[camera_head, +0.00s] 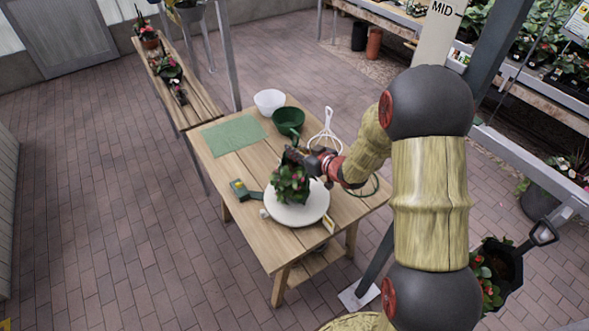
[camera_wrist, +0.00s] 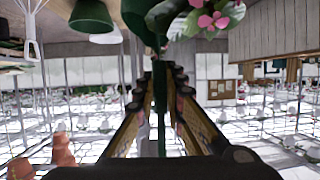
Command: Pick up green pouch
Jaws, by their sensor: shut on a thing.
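My gripper (camera_head: 293,156) is low over the table, just behind a leafy plant with pink flowers (camera_head: 290,185) on a round white stand (camera_head: 297,214). In the wrist view my gripper (camera_wrist: 162,78) is shut on a narrow dark green thing (camera_wrist: 159,98), seen almost edge-on between the fingers. It seems to be the green pouch, but its full shape is hidden. The head view does not show it clearly, as the gripper and leaves cover that spot. The pink flowers (camera_wrist: 214,20) are close beside the fingers in the wrist view.
A plant bench (camera_head: 190,104) adjoins at the back left.

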